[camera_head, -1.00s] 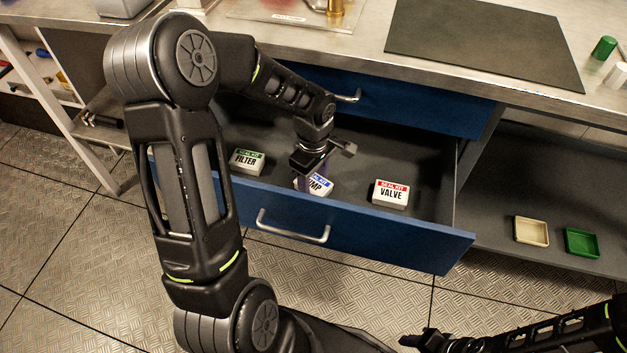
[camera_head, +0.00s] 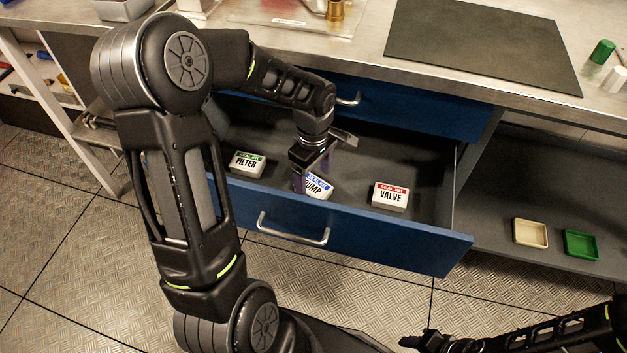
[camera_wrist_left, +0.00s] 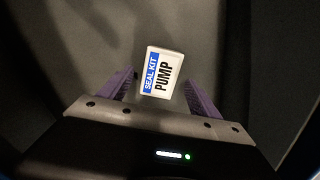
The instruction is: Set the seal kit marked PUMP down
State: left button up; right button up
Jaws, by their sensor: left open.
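The seal kit marked PUMP (camera_head: 319,187), a white box with a blue band, lies at an angle in the open blue drawer (camera_head: 360,240). Its left part is hidden behind my left gripper (camera_head: 302,182) in the head view. In the left wrist view the PUMP kit (camera_wrist_left: 162,72) shows whole, label toward the camera, between and slightly beyond the purple fingertips. The left gripper (camera_wrist_left: 160,80) is open, with a gap on both sides of the kit. My right gripper (camera_head: 422,342) is at the bottom edge, away from the drawer; its jaws are unclear.
In the drawer, the FILTER kit (camera_head: 247,165) lies left of the PUMP kit and the VALVE kit (camera_head: 390,196) lies right. Bare drawer floor lies between them. A beige tray (camera_head: 531,233) and a green tray (camera_head: 581,245) sit on the shelf at right. A dark mat (camera_head: 485,45) covers part of the bench.

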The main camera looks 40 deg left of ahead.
aim_at(313, 186)
pick_arm(q)
notch_tip(313, 186, up, 4)
jog(key=shift+r+p, duration=0.25)
jog(key=shift+p, duration=0.1)
dwell(0.5)
